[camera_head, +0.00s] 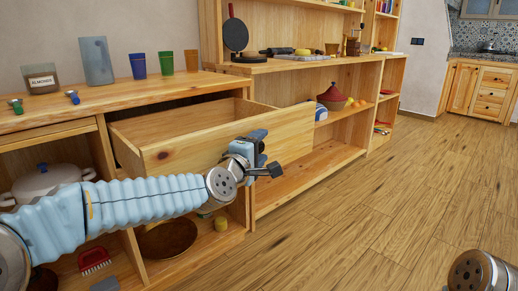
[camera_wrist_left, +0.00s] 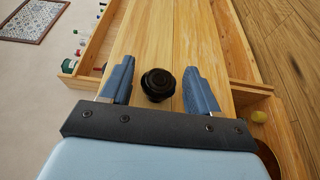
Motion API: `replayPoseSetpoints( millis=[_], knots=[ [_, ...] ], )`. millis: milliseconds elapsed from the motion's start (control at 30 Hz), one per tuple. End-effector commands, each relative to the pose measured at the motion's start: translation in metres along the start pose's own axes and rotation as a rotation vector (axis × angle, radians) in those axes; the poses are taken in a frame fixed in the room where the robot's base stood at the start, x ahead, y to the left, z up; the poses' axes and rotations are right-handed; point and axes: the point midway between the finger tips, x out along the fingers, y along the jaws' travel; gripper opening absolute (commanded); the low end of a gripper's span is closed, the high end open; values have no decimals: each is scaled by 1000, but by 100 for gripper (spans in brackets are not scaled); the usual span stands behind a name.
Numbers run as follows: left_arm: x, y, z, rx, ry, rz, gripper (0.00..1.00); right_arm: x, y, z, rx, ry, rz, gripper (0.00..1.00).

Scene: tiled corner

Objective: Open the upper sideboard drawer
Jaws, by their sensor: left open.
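The upper sideboard drawer (camera_head: 190,154) is pulled well out, and its inside shows from above in the head view. My left gripper (camera_head: 262,150) is at the drawer's front face. In the left wrist view, the two blue fingers (camera_wrist_left: 158,80) are open and spread apart. A round black knob (camera_wrist_left: 157,84) on the wooden drawer front (camera_wrist_left: 160,40) lies between them, with a visible gap on each side. In the head view my gripper hides the knob. My right gripper is not in view.
The sideboard top (camera_head: 120,96) holds a jar (camera_head: 40,79), a tall grey container (camera_head: 96,61) and cups. Below, a white pot (camera_head: 48,180) and a brown bowl (camera_head: 167,239) stand in open compartments. Open shelving continues to the right. The wooden floor (camera_head: 400,190) in front is clear.

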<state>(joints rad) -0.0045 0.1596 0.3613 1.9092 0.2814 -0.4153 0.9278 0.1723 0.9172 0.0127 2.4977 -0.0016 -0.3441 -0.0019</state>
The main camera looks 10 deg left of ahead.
Motion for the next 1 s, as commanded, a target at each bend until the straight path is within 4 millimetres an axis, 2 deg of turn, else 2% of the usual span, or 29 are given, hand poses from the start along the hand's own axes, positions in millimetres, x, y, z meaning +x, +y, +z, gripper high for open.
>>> replayPoseSetpoints(
  millis=[133, 233, 500, 700, 833, 1000],
  knots=[
    [-6, 1, 0, 1, 1, 3, 61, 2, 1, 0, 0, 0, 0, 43],
    [-21, 0, -1, 1, 2, 4, 61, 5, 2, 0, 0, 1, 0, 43],
    [-87, -1, 0, 4, 2, 4, 61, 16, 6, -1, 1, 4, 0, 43],
    [-124, 0, 0, 1, 0, 2, 61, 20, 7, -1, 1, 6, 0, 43],
    [-136, 0, 0, 1, 0, 1, 61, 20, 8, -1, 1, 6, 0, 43],
    [-138, 0, 0, 0, 0, -1, 61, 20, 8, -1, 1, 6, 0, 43]
  ],
)
